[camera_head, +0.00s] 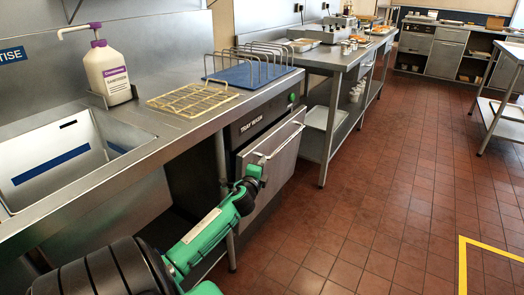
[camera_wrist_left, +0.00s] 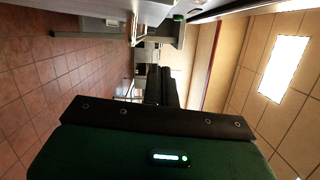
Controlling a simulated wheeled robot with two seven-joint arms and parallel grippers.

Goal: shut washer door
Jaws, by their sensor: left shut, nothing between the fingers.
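The washer, labelled TRAY WASH (camera_head: 252,125), is built in under the steel counter. Its steel door (camera_head: 280,165) stands upright below the dark control panel, with a bar handle (camera_head: 286,136) across its upper part. The door looks close to flush; I cannot tell whether a small gap remains. My left gripper (camera_head: 259,163) is shut and empty at the near end of the handle, in front of the door. I cannot tell whether it touches. Its dark fingers also show together in the left wrist view (camera_wrist_left: 167,88). My right gripper is in neither view.
A sanitiser bottle (camera_head: 107,72), a yellow wire rack (camera_head: 193,100) and a blue tray with a wire rack (camera_head: 250,75) stand on the counter (camera_head: 165,130) above. A steel table (camera_head: 335,57) stands beyond the washer. The tiled floor (camera_head: 375,200) to the right is clear.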

